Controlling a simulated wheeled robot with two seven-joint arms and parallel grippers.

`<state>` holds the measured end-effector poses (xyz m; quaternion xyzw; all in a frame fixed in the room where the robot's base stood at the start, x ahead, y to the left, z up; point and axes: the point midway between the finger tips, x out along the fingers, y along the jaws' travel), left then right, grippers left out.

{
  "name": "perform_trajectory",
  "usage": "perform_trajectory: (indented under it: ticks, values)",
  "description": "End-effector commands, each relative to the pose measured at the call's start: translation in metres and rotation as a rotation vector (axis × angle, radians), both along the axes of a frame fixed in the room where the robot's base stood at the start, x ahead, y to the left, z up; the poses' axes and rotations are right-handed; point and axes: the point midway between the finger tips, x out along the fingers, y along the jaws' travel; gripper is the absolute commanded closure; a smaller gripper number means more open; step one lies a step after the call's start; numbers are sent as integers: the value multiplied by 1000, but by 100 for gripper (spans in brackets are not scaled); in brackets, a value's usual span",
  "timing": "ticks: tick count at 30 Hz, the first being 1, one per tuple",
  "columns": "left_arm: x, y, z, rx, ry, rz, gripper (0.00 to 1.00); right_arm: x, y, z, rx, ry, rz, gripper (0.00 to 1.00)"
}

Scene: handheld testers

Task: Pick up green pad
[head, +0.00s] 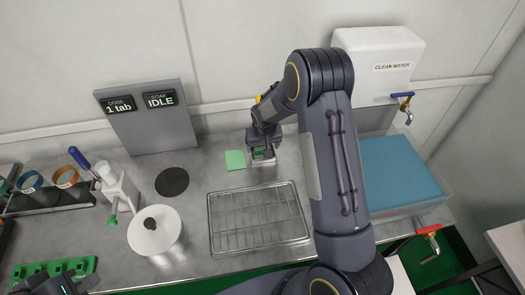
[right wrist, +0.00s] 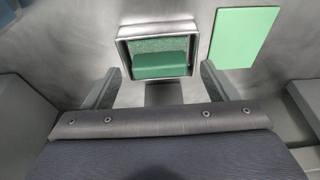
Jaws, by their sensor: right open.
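A flat light-green square (head: 235,160) lies on the grey counter just left of my right gripper; it also shows at the upper right of the right wrist view (right wrist: 246,37). A darker green block (right wrist: 160,65) with a speckled top sits inside a small metal holder (right wrist: 125,45). My right gripper (head: 263,155) is open and empty. Its fingers (right wrist: 160,88) are spread in front of the holder, one to each side, and the light-green square is beyond the right finger. My left gripper (head: 62,286) is partly cut off at the bottom left; its jaws are unclear.
A wire rack tray (head: 213,240) lies in front of my right gripper. A black disc (head: 172,182), a white cylinder (head: 154,240) and a white stand (head: 120,190) are to the left. A grey display panel (head: 152,125) stands behind. A blue-topped basin (head: 395,170) is at right.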

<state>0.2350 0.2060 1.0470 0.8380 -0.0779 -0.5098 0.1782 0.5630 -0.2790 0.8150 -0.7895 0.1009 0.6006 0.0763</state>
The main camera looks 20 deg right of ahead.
Motion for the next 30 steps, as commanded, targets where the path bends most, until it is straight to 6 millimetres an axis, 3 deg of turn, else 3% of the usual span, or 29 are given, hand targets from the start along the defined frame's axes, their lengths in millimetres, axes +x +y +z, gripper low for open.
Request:
perform_trajectory:
  ticks: [9, 21, 30]
  values:
    - [0, 0, 1, 0, 0, 0, 100, 2, 0, -6, 1, -1, 0, 21]
    - [0, 0, 1, 0, 0, 0, 100, 1, 0, -6, 1, 0, 0, 72]
    - [0, 0, 0, 0, 0, 0, 100, 2, 0, -2, 1, -1, 0, 72]
